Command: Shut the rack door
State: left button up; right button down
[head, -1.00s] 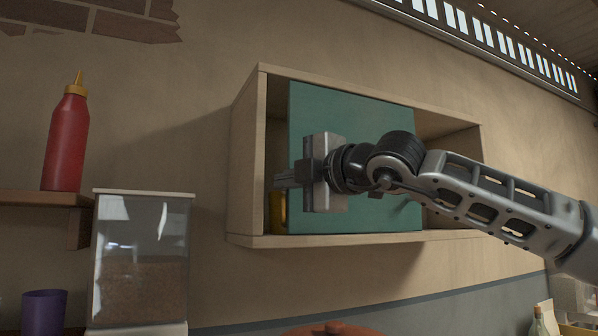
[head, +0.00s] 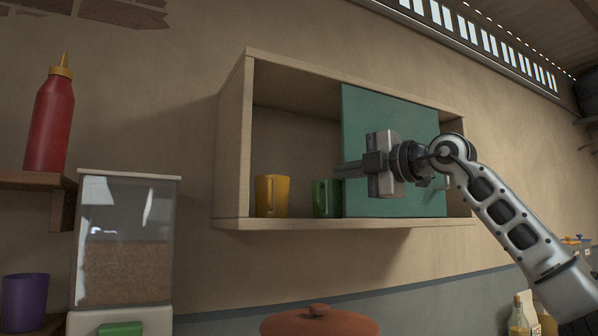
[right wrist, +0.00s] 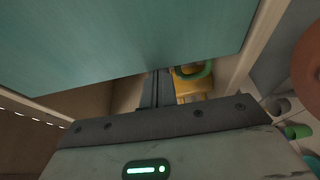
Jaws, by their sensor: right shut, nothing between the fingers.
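The rack is a wooden box (head: 233,150) on the wall. Its teal door (head: 385,110) is a flat panel covering the right part of the opening; the left part is uncovered. The door also fills the upper left of the right wrist view (right wrist: 120,40). A small handle (head: 446,183) shows near the door's right side. My right gripper (head: 340,170) is shut and empty, in front of the door, its fingers pointing left and reaching about the door's left edge. Contact with the door cannot be told. My left gripper is not in view.
A yellow mug (head: 271,197) and a green mug (head: 326,199) stand inside the rack's left part. A grain dispenser (head: 125,265), a red bottle (head: 50,120) and a purple cup (head: 25,302) are at left. A brown-red lid (head: 320,322) is below.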

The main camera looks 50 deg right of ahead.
jog(key=s+d+p, duration=0.1)
jog(key=s+d, duration=0.3)
jog(key=d, duration=0.5)
jog(key=shift+d+r+p, duration=0.2)
jog(key=shift+d+p, duration=0.1)
jog(key=shift+d, duration=0.1)
jog(key=shift+s, duration=0.1)
